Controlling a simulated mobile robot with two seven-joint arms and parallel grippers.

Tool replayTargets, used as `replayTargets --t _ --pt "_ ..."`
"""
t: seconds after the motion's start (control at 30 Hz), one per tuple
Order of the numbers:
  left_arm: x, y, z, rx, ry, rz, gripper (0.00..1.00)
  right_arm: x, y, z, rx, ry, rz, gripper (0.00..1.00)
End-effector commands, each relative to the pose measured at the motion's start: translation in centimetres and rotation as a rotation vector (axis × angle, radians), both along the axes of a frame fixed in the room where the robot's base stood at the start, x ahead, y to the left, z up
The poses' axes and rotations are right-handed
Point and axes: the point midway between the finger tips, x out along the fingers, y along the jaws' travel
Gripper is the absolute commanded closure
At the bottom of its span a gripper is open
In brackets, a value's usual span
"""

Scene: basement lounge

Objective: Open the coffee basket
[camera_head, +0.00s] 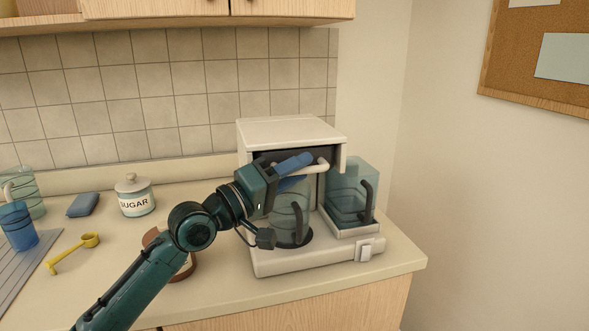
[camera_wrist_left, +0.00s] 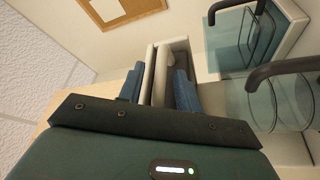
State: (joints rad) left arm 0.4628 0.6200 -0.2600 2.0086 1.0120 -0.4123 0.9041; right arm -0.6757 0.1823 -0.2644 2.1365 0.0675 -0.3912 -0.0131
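The white coffee maker (camera_head: 291,132) stands on the counter. Its basket has a pale bar handle (camera_head: 321,167) at the front, below the top housing, and the basket's body is mostly hidden behind my gripper. My left gripper (camera_head: 293,171) is at this handle, its blue fingers apart above and below it. In the left wrist view the pale handle bar (camera_wrist_left: 149,74) lies between the two fingers (camera_wrist_left: 160,84), close to the left one, with space towards the right one. I cannot tell whether a finger touches it. My right gripper is not in view.
A glass carafe (camera_head: 287,218) sits under the basket and a clear water tank (camera_head: 347,190) stands at the right. A sugar jar (camera_head: 135,195), blue sponge (camera_head: 83,204), yellow scoop (camera_head: 74,251) and blue cup (camera_head: 18,227) are at the left. A brown-rimmed item is partly behind my arm.

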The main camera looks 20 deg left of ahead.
Motion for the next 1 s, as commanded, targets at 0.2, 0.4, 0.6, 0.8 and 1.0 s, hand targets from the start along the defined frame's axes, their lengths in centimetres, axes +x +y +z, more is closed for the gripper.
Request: replayTargets --t 0.2,0.4,0.6,0.8,1.0 --pt "-0.02 0.03 -0.01 0.000 0.000 0.000 0.73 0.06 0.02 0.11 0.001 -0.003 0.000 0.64" --pt "-0.03 0.04 0.00 -0.001 0.001 0.000 0.89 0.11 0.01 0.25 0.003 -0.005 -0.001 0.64" --pt "-0.03 0.05 0.03 -0.001 -0.001 0.000 1.00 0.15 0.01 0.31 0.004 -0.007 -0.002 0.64" --pt "-0.03 0.06 0.05 0.000 -0.002 0.001 1.00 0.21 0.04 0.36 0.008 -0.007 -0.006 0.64" --pt "-0.03 0.08 0.09 0.001 -0.002 0.001 1.00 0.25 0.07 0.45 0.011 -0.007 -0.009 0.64"
